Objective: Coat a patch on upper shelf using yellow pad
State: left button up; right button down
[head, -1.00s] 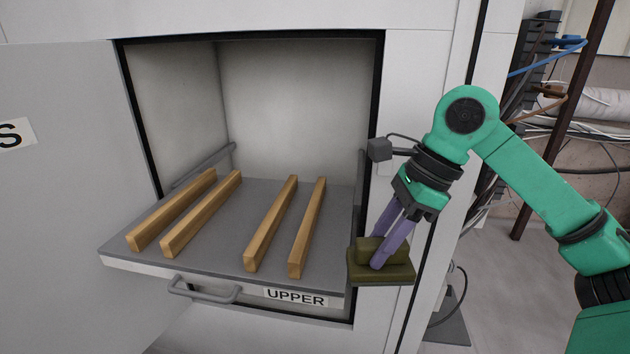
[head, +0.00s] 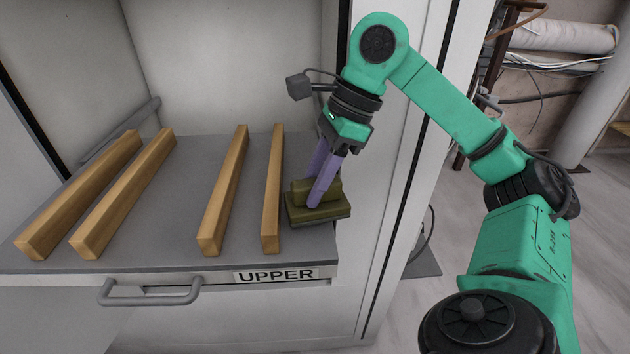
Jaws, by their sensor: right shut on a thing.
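The upper shelf (head: 190,205) is a grey pulled-out tray with a label reading UPPER on its front. Wooden bars lie across it in two pairs. The yellow pad (head: 318,213) is a dark olive-yellow block with a grip on top, at the shelf's right edge beside the rightmost bar. I cannot tell whether its underside touches the shelf. My right gripper (head: 320,188) has purple fingers shut on the pad's grip from above. My left gripper is not in view.
The rightmost wooden bar (head: 272,190) is close to the pad's left side. The cabinet's frame (head: 385,170) rises just right of the gripper. A handle (head: 150,294) sticks out from the shelf front. Bare shelf lies between the two bar pairs.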

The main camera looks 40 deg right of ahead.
jog(key=shift+s+r, duration=0.2)
jog(key=shift+s, duration=0.25)
jog(key=shift+w, duration=0.2)
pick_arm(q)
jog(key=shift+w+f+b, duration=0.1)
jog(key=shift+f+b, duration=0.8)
pick_arm(e)
jog(key=shift+f, duration=1.05)
